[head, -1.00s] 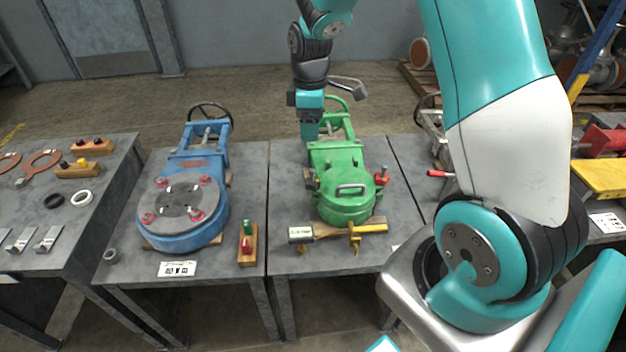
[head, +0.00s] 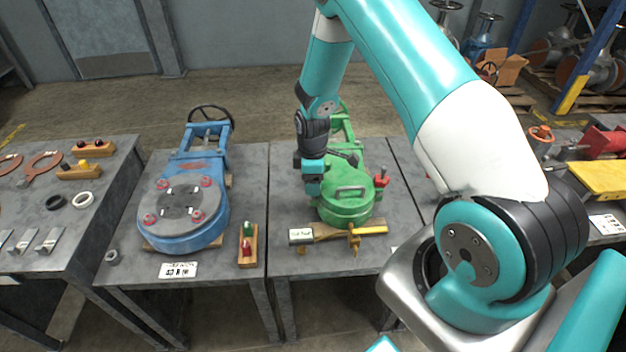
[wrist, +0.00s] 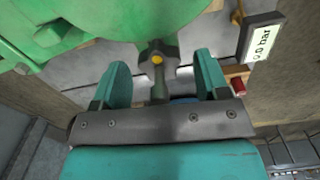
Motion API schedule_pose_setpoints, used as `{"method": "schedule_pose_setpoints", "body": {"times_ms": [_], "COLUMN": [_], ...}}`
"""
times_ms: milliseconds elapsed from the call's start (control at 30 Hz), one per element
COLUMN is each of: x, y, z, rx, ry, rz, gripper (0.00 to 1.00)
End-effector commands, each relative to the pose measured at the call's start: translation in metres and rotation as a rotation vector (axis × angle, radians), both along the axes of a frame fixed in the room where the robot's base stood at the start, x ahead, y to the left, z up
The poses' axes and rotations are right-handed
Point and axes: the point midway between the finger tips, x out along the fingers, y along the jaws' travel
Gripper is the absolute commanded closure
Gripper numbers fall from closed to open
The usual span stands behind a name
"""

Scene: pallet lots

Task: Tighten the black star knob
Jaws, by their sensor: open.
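The black star knob (wrist: 157,54), dark with a yellow centre, shows in the wrist view at the side of the green valve (wrist: 90,25). In the head view it is hidden behind my gripper. My gripper (head: 312,192) is at the left side of the green valve (head: 347,205) in the head view. In the wrist view my gripper (wrist: 160,72) is open, with one teal finger on each side of the knob. The fingers look apart from it; how deep the knob sits between them I cannot tell.
A 0.0 bar display (wrist: 262,40) stands close to the right finger in the wrist view. A red-handled fitting (head: 381,183) is on the valve's right side. Yellow clamps (head: 355,237) sit at its front. A blue valve (head: 185,215) stands on the left table.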

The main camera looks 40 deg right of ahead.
Motion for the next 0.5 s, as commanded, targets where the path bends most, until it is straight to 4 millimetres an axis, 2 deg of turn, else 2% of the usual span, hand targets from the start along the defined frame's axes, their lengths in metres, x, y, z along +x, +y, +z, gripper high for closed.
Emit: {"method": "schedule_pose_setpoints", "body": {"times_ms": [133,400,500], "x": [0.0001,0.0001,0.0001], "y": [0.0000,0.0000,-0.0001], "z": [-0.0080,-0.0089,-0.0088], "rx": [-0.001,0.000,-0.001], "ry": [-0.001,-0.001,-0.001], "rz": [0.000,0.000,0.000], "gripper": [0.32,0.32,0.55]}}
